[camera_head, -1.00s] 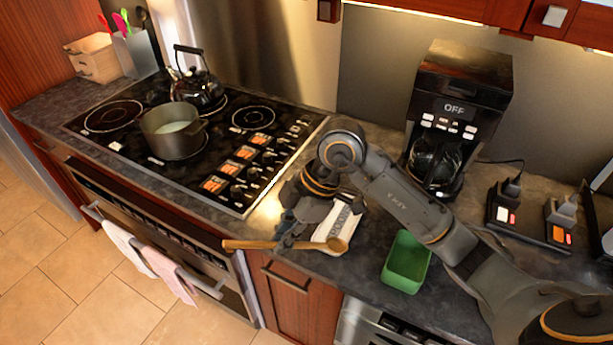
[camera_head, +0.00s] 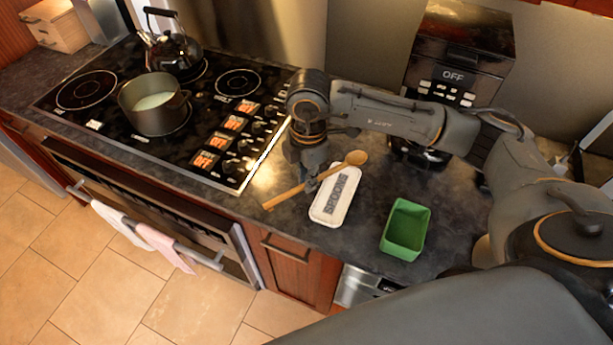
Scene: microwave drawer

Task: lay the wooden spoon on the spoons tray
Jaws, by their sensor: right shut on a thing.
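The wooden spoon (camera_head: 284,198) is in my right gripper (camera_head: 312,184), which is shut on its handle. The bowl of the spoon points up and to the right, and the handle end points to the lower left. The white spoons tray (camera_head: 337,200), with dark lettering, lies on the counter. The spoon crosses over the tray's upper part, with its handle end past the tray's left side. I cannot tell whether the spoon touches the tray. The gripper hides part of the handle. My left gripper is not in view.
A green open container (camera_head: 405,229) stands right of the tray. The stove (camera_head: 205,125) with a pot (camera_head: 153,104) and a kettle (camera_head: 173,50) is at the left. A black coffee maker (camera_head: 459,62) stands behind my right arm. The counter's front edge is near the tray.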

